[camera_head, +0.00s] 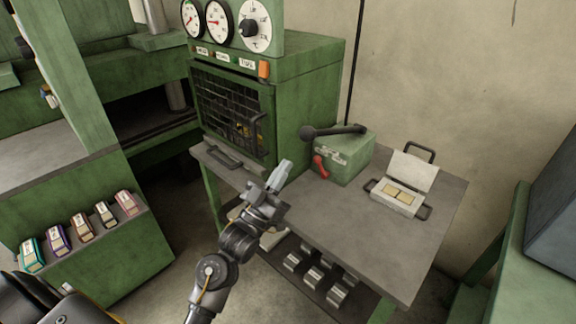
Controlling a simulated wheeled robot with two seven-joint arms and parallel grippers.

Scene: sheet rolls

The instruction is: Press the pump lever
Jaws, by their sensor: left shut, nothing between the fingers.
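A green pump box (340,155) sits on the grey tabletop, to the right of the green cabinet. Its black pump lever (338,131) lies across the top, with a round knob at the left end. A small red handle (320,167) is on the box's front. My left gripper (284,170) is shut and empty. In the picture it is left of and below the pump box, near the table's front edge, apart from the lever. My right gripper is not seen.
The green cabinet (318,95) with dials and a mesh door stands left of the pump. An open white case (398,194) lies on the tabletop (385,250) at the right. Several metal rolls (315,275) are on the lower shelf. Several small boxes line a ledge at the left.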

